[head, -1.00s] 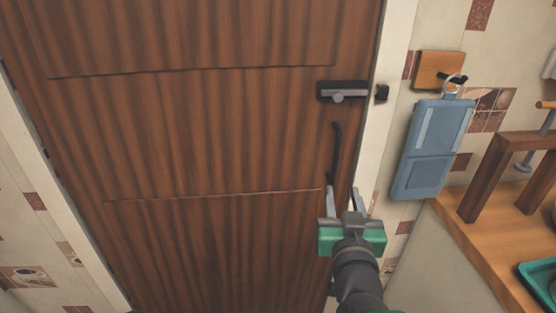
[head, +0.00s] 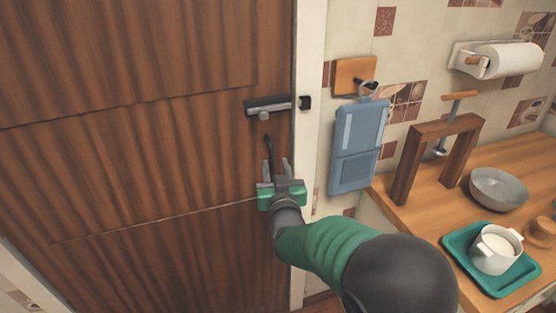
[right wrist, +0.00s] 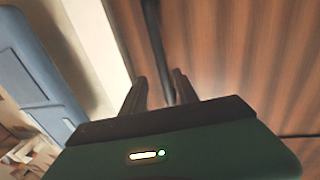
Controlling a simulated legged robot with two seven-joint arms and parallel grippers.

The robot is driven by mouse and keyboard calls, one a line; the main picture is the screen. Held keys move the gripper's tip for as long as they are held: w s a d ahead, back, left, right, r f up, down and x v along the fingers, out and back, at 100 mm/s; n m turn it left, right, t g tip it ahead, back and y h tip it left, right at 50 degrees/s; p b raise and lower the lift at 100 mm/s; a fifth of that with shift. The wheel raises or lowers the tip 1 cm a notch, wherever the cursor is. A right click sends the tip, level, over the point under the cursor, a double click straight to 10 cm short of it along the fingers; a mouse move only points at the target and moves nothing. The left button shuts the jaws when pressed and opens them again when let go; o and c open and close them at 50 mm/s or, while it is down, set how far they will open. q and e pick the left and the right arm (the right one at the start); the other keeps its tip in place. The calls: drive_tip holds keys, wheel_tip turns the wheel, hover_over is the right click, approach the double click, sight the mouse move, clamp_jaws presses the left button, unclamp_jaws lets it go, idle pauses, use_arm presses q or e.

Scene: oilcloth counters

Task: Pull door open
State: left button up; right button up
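The brown wooden door (head: 150,150) fills the left of the head view and appears shut against its white frame. A dark, thin vertical handle (head: 268,146) is near its right edge. Above it is a bolt latch (head: 272,106) with a round knob; a black keeper (head: 305,102) sits on the frame, seemingly just apart from the bolt. My right gripper (head: 277,165) is at the handle's lower part, fingers apart. In the right wrist view the handle (right wrist: 153,35) runs down between the open fingers (right wrist: 158,78). My left gripper is out of view.
A blue board (head: 357,150) hangs right of the frame. The wooden counter (head: 400,208) at right holds a wooden press stand (head: 405,165), a grey bowl (head: 499,188) and a teal tray (head: 515,283) with a white pot (head: 496,250). A paper towel roll (head: 507,60) is on the wall.

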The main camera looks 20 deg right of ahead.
drive_tip(key=w, duration=0.2)
drive_tip(key=shift+w, duration=0.4)
drive_tip(key=shift+a+r, duration=0.1)
drive_tip(key=shift+a, duration=0.25)
drive_tip(key=shift+d, duration=0.3)
clamp_jaws()
idle(0.4)
